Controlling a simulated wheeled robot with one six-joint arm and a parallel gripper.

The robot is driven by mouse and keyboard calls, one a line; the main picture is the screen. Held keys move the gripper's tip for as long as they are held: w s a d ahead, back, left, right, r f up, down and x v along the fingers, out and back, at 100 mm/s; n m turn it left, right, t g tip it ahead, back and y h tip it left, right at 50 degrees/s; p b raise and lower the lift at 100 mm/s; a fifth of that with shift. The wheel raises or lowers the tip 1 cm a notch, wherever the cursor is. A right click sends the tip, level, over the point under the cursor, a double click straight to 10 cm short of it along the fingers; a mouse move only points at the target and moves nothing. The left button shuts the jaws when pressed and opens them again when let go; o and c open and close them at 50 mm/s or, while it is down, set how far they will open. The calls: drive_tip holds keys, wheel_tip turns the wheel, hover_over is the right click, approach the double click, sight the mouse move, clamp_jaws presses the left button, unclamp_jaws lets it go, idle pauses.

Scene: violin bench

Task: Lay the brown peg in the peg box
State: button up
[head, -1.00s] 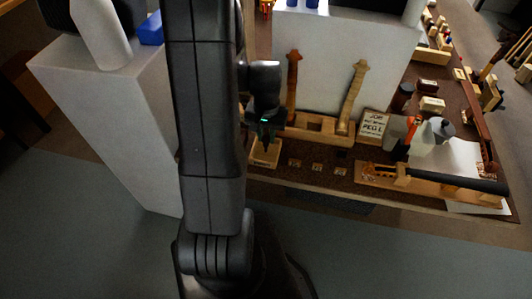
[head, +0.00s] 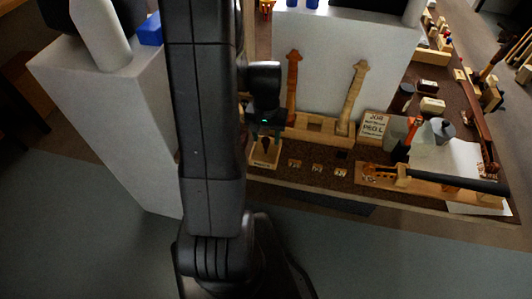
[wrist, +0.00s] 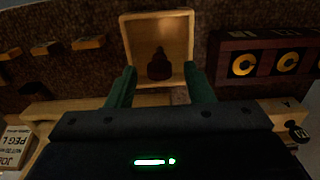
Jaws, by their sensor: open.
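The peg box is a small, shallow, light-wood tray (wrist: 187,40), in the upper middle of the wrist view; it also shows in the head view (head: 253,162). The dark brown peg (wrist: 160,66) is inside the box's outline, near its near wall. Its rounded end shows; I cannot tell if it rests on the floor. My gripper (wrist: 161,82) is open, with one green finger on each side of the peg and visible gaps between. In the head view, my gripper (head: 265,141) is just above the box.
A dark red block with yellow rings (wrist: 265,64) stands right of the box in the wrist view. Small wooden pieces (head: 317,169) lie in a row on the brown bench. A sign card (head: 374,125) and two scroll-topped necks (head: 354,95) stand behind.

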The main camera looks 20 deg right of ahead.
wheel_tip(320, 180, up, 14)
drive_tip(key=shift+f+p, duration=0.25)
drive_tip(key=shift+p, duration=0.2)
drive_tip(key=shift+f, duration=0.15)
wheel_tip(320, 180, down, 14)
drive_tip(key=shift+r+b, duration=0.25)
drive_tip(key=shift+b, duration=0.2)
drive_tip(key=shift+r, duration=0.15)
drive_tip(key=shift+s, duration=0.1)
